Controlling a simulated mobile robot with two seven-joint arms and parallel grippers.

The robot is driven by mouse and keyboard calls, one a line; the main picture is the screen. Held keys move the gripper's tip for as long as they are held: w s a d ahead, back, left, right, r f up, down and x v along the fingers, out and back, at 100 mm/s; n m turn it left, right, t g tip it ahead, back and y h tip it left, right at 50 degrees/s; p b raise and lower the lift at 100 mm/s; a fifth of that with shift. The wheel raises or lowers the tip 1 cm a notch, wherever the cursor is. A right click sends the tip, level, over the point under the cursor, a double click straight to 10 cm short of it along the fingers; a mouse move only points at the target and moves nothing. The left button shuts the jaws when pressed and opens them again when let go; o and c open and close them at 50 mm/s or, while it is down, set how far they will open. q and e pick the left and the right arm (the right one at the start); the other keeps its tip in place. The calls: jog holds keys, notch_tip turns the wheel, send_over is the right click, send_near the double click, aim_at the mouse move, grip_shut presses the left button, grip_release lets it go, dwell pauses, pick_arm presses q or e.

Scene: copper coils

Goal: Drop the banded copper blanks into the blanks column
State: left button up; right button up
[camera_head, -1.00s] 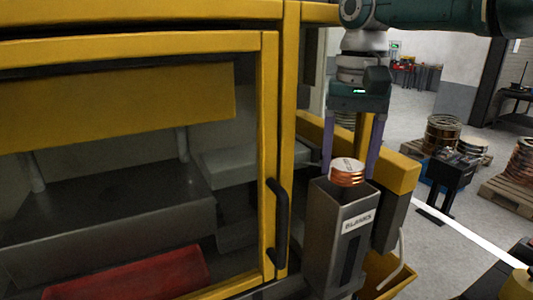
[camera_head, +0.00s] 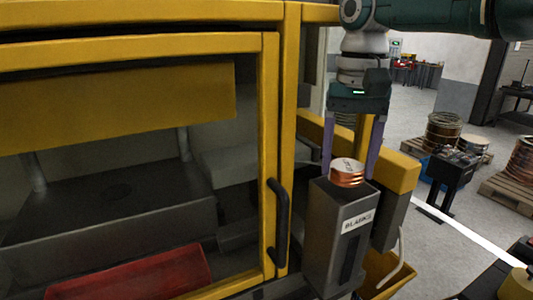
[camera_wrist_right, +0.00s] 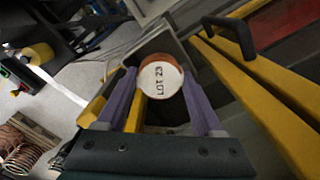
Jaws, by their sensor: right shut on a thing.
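A round copper blank stack (camera_head: 347,173) with a pale top sits at the mouth of the grey blanks column (camera_head: 338,235), which carries a "BLANKS" label. My right gripper (camera_head: 349,170) points down with its two purple fingers on either side of the copper. In the right wrist view the fingers of my right gripper (camera_wrist_right: 160,92) close on the copper blank (camera_wrist_right: 160,80), whose white top reads "LOT 23". The column's rim (camera_wrist_right: 186,48) shows behind it. How deep the copper sits inside the column is hard to tell. My left gripper is not in view.
A yellow-framed machine (camera_head: 270,150) with a dark door handle (camera_head: 279,222) stands close to the left of the column. A yellow beam (camera_head: 398,172) runs behind it. Copper coils (camera_head: 443,133) on pallets and a black stand (camera_head: 452,180) are farther right. Grey floor lies between.

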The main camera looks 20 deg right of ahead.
jog(key=o, duration=1.6)
jog(key=shift+c, duration=0.2)
jog(key=shift+r, duration=0.1)
notch_tip(320, 180, up, 10)
jog(key=b, duration=0.4)
jog(key=shift+s, duration=0.15)
